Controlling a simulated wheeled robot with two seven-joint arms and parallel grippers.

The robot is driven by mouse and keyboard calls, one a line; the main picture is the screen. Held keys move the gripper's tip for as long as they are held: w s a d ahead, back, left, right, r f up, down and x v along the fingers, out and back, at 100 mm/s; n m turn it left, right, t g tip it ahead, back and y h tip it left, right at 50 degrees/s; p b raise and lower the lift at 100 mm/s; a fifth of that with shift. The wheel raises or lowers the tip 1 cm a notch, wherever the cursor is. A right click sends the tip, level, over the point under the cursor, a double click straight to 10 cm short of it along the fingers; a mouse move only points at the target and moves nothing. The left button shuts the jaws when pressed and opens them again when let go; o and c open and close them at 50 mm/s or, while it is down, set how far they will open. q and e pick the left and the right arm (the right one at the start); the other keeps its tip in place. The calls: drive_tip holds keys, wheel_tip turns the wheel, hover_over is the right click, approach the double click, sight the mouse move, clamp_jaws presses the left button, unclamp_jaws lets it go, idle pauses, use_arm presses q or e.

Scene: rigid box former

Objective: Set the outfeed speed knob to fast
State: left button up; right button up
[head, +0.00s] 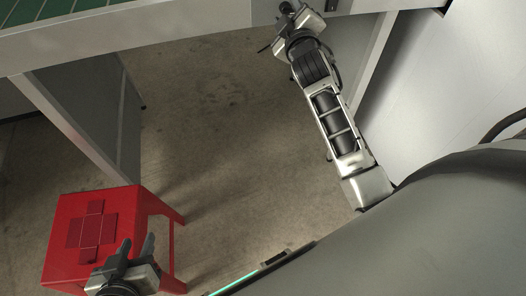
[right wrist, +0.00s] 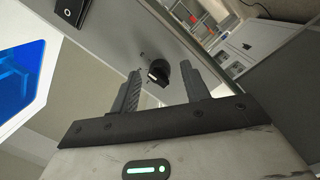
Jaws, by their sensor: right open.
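The outfeed speed knob (right wrist: 158,73) is a small black knob on the grey machine panel (right wrist: 120,30) in the right wrist view. Small marks sit around it, too small to read, so I cannot tell its setting. My right gripper (right wrist: 161,84) is open, with its fingers on either side of the knob in the picture; I cannot tell whether they touch it. In the head view my right gripper (head: 300,17) is at the machine's front edge, and the knob is hidden there. My left gripper (head: 138,240) is open and empty, low in front of the red stool.
A red stool (head: 62,220) with a cross-shaped piece (head: 92,230) on top stands at lower left. A black switch (right wrist: 69,11) is on the same panel. A blue panel (right wrist: 22,75) shows at left in the wrist view. Bare floor (head: 210,120) lies between the machine legs.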

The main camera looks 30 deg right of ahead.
sight(288, 14)
drive_tip(key=shift+n, duration=0.4)
drive_tip(key=p+v, duration=0.1)
drive_tip(key=v, duration=0.3)
drive_tip(key=shift+s, duration=0.1)
drive_tip(key=v, duration=1.2)
use_arm(q)
drive_tip(key=shift+s+r+p, duration=0.15)
drive_tip(key=shift+r+p, duration=1)
drive_tip(key=shift+p, duration=0.15)
drive_tip(key=shift+s+r+p, duration=0.15)
drive_tip(key=shift+r+p, duration=0.95)
drive_tip(key=shift+p, duration=0.2)
use_arm(e)
drive_tip(key=s+a+f+m+g+y, duration=0.2)
drive_tip(key=s+a+f+g+y, duration=0.1)
drive_tip(key=a+f, duration=0.4)
drive_tip(key=s+a+f+m+g+y, duration=0.2)
drive_tip(key=s+a+f+m+y, duration=0.1)
drive_tip(key=s+a+f+y, duration=0.2)
drive_tip(key=shift+s+a+f+g+y, duration=0.4)
drive_tip(key=shift+s+a+f, duration=0.25)
drive_tip(key=shift+a+f, duration=0.45)
drive_tip(key=shift+a+r, duration=0.15)
drive_tip(key=shift+r, duration=0.05)
